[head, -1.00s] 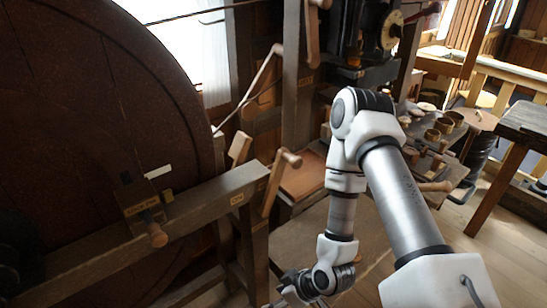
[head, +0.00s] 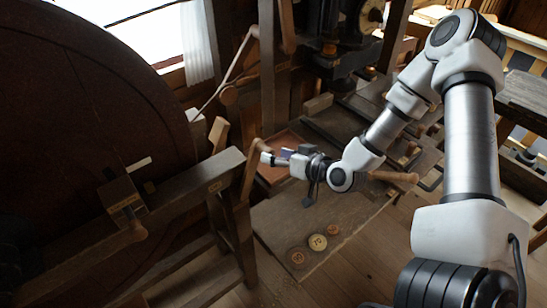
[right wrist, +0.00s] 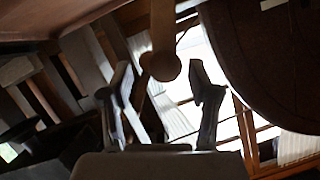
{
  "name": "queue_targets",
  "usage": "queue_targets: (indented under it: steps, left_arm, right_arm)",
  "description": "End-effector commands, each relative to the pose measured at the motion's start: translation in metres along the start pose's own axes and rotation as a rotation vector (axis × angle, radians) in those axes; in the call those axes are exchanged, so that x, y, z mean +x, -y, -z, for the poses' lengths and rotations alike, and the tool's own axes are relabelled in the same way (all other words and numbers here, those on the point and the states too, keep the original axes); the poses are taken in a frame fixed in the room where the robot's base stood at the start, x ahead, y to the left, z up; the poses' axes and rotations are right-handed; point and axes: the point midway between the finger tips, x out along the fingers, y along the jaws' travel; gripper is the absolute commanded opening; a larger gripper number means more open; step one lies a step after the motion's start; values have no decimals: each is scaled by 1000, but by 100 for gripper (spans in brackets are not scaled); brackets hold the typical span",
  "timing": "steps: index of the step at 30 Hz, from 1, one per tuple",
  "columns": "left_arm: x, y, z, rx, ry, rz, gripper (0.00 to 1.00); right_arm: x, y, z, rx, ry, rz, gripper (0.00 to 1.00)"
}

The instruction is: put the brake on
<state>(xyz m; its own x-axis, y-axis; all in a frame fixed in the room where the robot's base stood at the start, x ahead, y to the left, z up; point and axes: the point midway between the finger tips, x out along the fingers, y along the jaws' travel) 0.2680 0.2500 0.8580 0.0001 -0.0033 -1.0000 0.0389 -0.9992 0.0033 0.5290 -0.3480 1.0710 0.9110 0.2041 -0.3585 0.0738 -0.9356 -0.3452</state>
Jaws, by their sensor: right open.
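A wooden lever (head: 248,178) with a round knob at its top stands at the right end of a heavy beam (head: 185,190), beside the big dark wheel (head: 70,130). I cannot tell from any readable label whether it is the brake lever. My right gripper (head: 278,157) is open at the lever's knob, its fingers pointing left. In the right wrist view the round wooden knob (right wrist: 161,66) shows end-on between the two open fingertips, with a gap on each side. My left gripper is not in view.
A block with a wooden peg (head: 124,204) sits on the beam near the wheel. Several round numbered discs (head: 318,242) lie on the low bench (head: 275,225) below my right gripper. Another wooden handle (head: 393,178) lies close under my right forearm.

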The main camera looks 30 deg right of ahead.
Motion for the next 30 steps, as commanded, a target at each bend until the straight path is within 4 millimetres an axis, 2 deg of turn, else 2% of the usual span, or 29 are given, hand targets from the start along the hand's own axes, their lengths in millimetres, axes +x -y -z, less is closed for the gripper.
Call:
queue_targets:
  steps: [4, 13, 14, 18, 19, 25, 30]
  left_arm:
    - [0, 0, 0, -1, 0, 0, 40]
    - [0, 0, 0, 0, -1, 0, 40]
    - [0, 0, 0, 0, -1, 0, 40]
    - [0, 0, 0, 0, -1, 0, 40]
    - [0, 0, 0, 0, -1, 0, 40]
    - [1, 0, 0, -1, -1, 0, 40]
    - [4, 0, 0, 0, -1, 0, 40]
  right_arm:
    - [15, 1, 0, -4, 2, 1, 61]
    - [18, 1, 1, 1, -1, 1, 61]
    - [18, 1, 1, 1, -1, 1, 54]
    - [18, 1, 1, 1, 0, 1, 5]
    - [18, 1, 1, 1, 0, 0, 0]
    - [20, 1, 1, -3, 0, 0, 0]
    - [28, 0, 6, -28, 0, -10, 0]
